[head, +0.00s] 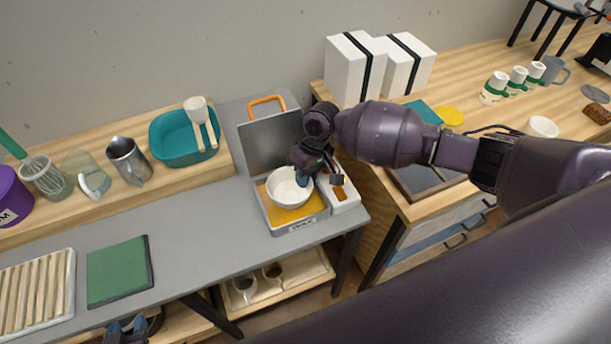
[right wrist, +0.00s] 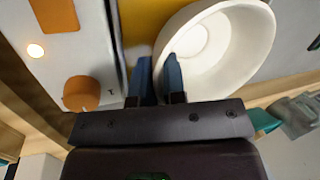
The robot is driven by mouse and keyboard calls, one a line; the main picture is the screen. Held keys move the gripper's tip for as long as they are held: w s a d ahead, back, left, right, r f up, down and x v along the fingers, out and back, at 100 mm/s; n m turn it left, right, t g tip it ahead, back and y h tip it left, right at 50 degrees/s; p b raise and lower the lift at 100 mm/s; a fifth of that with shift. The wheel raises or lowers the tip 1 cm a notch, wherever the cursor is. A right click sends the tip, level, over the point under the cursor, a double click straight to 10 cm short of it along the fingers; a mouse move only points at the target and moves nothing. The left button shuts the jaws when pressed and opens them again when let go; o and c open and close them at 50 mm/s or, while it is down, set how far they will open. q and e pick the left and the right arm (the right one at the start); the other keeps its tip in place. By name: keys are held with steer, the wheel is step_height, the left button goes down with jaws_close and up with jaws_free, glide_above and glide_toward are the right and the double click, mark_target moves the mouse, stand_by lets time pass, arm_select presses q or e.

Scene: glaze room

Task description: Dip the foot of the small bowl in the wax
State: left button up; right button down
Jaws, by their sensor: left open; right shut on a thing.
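The small white bowl (head: 289,188) is upright over the wax pan (head: 292,227), a grey box with a label on its front and its orange-handled lid (head: 270,146) raised. Yellow wax (head: 311,205) shows around the bowl. My right gripper (head: 303,177) is shut on the bowl's rim; in the right wrist view its blue fingers (right wrist: 160,72) pinch the near wall of the bowl (right wrist: 222,45). The bowl hides its own foot, so I cannot tell whether it touches the wax. My left gripper (head: 127,326) is open and empty at the bottom left edge.
A control panel with an orange knob (right wrist: 81,94) and a lit lamp (right wrist: 35,50) adjoins the pan. A teal basin (head: 172,146) and metal pitcher (head: 128,160) stand behind left. A green pad (head: 118,271) and slatted rack (head: 37,294) lie front left. Grey tabletop between is clear.

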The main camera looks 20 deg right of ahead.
steer(key=shift+f+b, duration=0.35)
steer(key=shift+f, duration=0.5)
stand_by(0.7)
steer(key=shift+r, duration=0.15)
stand_by(1.1)
steer(key=shift+r+p, duration=1.4)
steer(key=shift+p, duration=0.55)
step_height(320, 180, up, 2)
steer(key=shift+r+p, duration=0.15)
steer(key=shift+p, duration=1)
steer(key=shift+r, duration=2.3)
steer(key=shift+r, duration=0.1)
